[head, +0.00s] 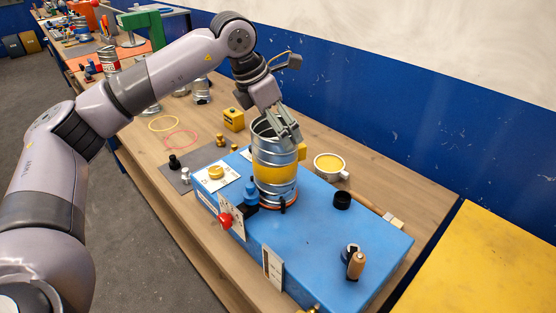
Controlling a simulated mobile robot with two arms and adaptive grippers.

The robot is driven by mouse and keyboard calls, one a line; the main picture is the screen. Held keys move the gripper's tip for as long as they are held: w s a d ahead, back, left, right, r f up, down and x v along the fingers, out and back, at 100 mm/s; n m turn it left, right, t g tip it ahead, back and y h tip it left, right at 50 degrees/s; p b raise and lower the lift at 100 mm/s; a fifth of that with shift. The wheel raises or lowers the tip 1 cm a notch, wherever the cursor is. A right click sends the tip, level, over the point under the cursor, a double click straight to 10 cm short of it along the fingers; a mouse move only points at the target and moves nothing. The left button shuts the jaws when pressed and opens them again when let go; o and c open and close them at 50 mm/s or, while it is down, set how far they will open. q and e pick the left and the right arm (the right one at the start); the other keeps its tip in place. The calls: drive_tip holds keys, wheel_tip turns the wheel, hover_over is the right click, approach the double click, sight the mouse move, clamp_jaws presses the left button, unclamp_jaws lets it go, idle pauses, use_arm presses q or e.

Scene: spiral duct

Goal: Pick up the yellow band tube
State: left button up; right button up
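The yellow band tube (274,172) is a silver metal duct piece with a wide yellow band. It stands upright on the blue machine base (335,235), with an orange-red ring at its foot. My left gripper (287,138) comes down from above at the tube's upper right rim. Its fingers overlap the rim in the picture. I cannot tell whether they are closed on the wall or only beside it. The far finger is partly hidden. My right gripper is not in view.
A red knob (225,220) and a blue fitting (250,192) stand close to the tube's left. A cup of yellow paste (329,165) and a brush (385,214) lie behind the base. A small yellow box (233,119) and two rings (181,139) are on the wooden bench.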

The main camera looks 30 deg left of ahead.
use_arm(q)
drive_tip(key=c, duration=0.8)
drive_tip(key=shift+c, duration=0.2)
drive_tip(key=shift+r, duration=0.15)
